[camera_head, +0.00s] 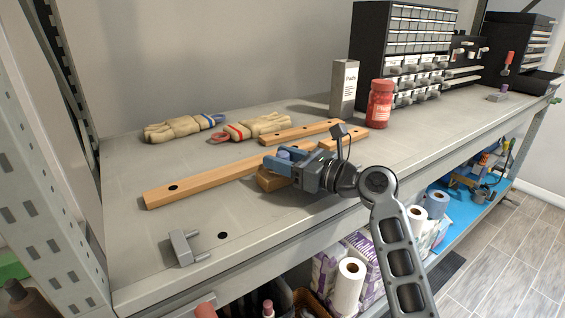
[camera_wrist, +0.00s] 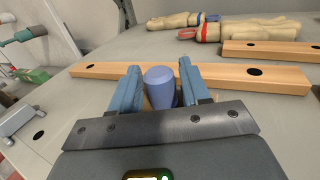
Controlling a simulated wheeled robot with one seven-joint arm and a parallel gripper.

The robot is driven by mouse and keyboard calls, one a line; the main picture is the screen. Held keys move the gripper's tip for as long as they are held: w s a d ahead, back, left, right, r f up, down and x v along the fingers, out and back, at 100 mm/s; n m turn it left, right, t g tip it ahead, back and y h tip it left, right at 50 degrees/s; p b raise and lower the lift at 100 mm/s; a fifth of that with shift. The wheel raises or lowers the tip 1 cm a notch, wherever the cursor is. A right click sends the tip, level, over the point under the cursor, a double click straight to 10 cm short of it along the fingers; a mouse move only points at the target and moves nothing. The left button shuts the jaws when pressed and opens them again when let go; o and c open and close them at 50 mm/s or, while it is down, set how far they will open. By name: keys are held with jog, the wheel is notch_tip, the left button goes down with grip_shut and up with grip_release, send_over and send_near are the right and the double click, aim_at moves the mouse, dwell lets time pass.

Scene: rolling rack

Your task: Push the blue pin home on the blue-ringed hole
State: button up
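The blue pin (camera_wrist: 161,86) stands between the two blue fingers of my gripper (camera_wrist: 160,92) in the wrist view. The fingers appear closed on its sides, and its wider rounded top faces up. In the head view my gripper (camera_head: 284,159) is over the middle of the shelf, with the pin's top (camera_head: 284,153) showing between the fingers. A small wooden piece (camera_head: 268,181) lies beneath my gripper, mostly covered. A long wooden bar (camera_head: 205,182) with a dark hole lies beside and behind it. The pin's lower end is hidden, and I see no blue ring around any hole.
Two more wooden pieces (camera_head: 300,131) lie behind my gripper. Work gloves (camera_head: 258,127) lie at the back. A grey two-pronged piece (camera_head: 184,247) lies near the shelf's front left.

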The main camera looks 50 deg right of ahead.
jog(key=c, duration=0.8)
jog(key=shift+o, duration=0.2)
